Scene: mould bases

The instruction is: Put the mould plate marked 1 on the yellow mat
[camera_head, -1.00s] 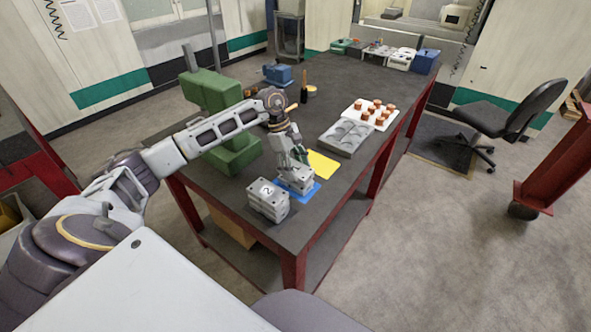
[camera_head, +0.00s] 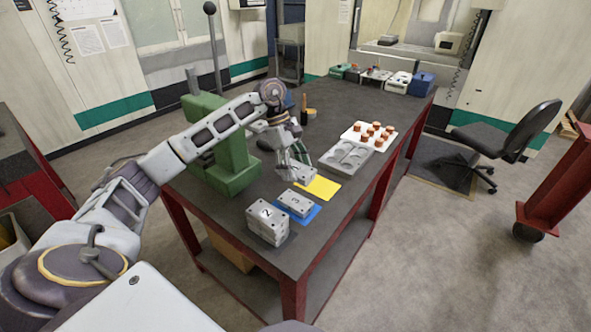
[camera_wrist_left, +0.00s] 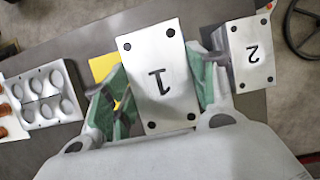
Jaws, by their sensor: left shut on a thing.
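The mould plate marked 1 (camera_wrist_left: 158,80) is a pale metal plate with dark corner holes, held between the green-lined fingers of my left gripper (camera_head: 298,170). In the head view the gripper hangs above the table by the yellow mat's left side, and hides most of that plate. The yellow mat (camera_head: 319,188) shows bare; part of it also shows behind the gripper in the left wrist view (camera_wrist_left: 101,66). A plate marked 3 (camera_head: 297,202) lies on the blue mat (camera_head: 311,216). My right gripper is out of view.
A block marked 2 (camera_head: 267,223) stands at the near table corner, beside the blue mat. A grey tray with round hollows (camera_head: 346,157) lies just beyond the yellow mat. A white board with several copper-coloured pieces (camera_head: 354,136) is behind it. A green press (camera_head: 232,150) stands at left.

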